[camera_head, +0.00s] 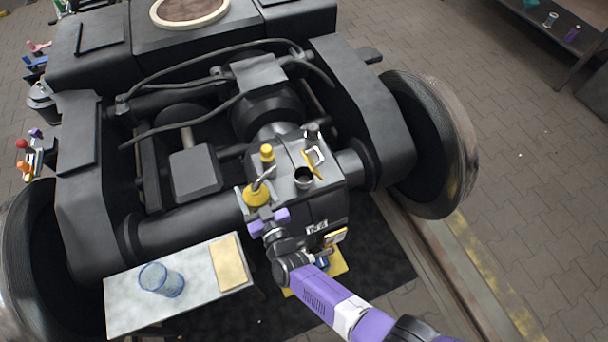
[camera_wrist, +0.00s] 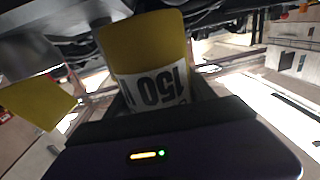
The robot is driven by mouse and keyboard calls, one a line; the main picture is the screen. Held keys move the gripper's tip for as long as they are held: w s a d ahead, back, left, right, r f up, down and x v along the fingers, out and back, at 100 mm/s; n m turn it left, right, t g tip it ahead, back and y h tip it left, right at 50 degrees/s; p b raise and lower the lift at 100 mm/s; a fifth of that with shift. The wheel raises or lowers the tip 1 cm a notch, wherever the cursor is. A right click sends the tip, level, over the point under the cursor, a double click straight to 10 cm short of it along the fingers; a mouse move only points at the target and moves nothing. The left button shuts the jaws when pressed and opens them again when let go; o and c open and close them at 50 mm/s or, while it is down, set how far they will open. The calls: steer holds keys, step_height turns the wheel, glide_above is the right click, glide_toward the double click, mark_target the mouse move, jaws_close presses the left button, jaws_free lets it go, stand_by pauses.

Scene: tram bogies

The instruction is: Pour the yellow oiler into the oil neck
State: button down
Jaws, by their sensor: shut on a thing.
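The yellow oiler (camera_head: 257,196) is in my gripper (camera_head: 268,217), in front of the gearbox's left front edge. Its grey spout points up and right in the head view. In the wrist view the oiler (camera_wrist: 146,48) fills the middle, with a white label reading "150" upside down, and my gripper (camera_wrist: 155,112) is shut on it. The oil neck (camera_head: 304,177) is an open, dark-mouthed metal cup on top of the gearbox (camera_head: 325,193), right of the oiler. The spout tip is left of the neck and apart from it. No oil stream shows.
A yellow-topped fitting (camera_head: 267,153) stands behind the spout. A yellow lever piece (camera_head: 311,163) is just behind the neck. A small table (camera_head: 125,310) at the lower left bears a blue-rimmed glass jar (camera_head: 161,280) and a yellow cloth (camera_head: 229,264). A wheel (camera_head: 435,145) stands right.

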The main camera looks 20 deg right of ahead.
mark_target(250, 182)
steer(key=shift+r+p, duration=2.7)
steer(key=shift+r, duration=0.45)
steer(key=shift+a+f, duration=0.1)
steer(key=r, duration=0.1)
steer(key=d+r, duration=0.1)
steer(key=shift+d+r, duration=0.15)
steer(key=shift+r, duration=0.2)
steer(key=s+d+r+h, duration=0.1)
steer(key=s+d+r, duration=0.1)
steer(key=s+d, duration=1.2)
steer(key=shift+s+d+m, duration=0.2)
steer(key=shift+d+m, duration=0.2)
steer(key=shift+d, duration=0.2)
